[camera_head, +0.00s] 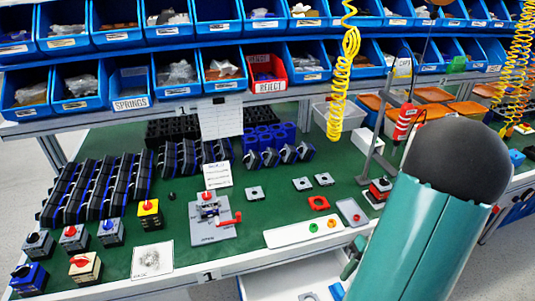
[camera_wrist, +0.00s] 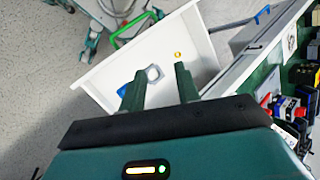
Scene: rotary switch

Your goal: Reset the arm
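My teal arm (camera_head: 420,235) fills the right foreground of the head view and hides part of the bench. In the wrist view my gripper (camera_wrist: 160,72) has its two dark green fingers spread apart with nothing held between them. The fingers point over an open white drawer (camera_wrist: 107,72). A grey ring-like part (camera_wrist: 153,73), a blue part (camera_wrist: 125,89) and a small yellow ring (camera_wrist: 178,54) lie in the drawer beyond the fingers. Several rotary switches, including a yellow one with a red knob (camera_head: 149,213), stand on the bench's left side.
The open drawer (camera_head: 270,287) juts out below the bench front. A grey fixture plate with a red handle (camera_head: 212,222) sits mid-bench on the green mat (camera_head: 180,240). Blue bins and a red reject bin (camera_head: 267,75) line the back. Yellow coiled hoses (camera_head: 343,75) hang down.

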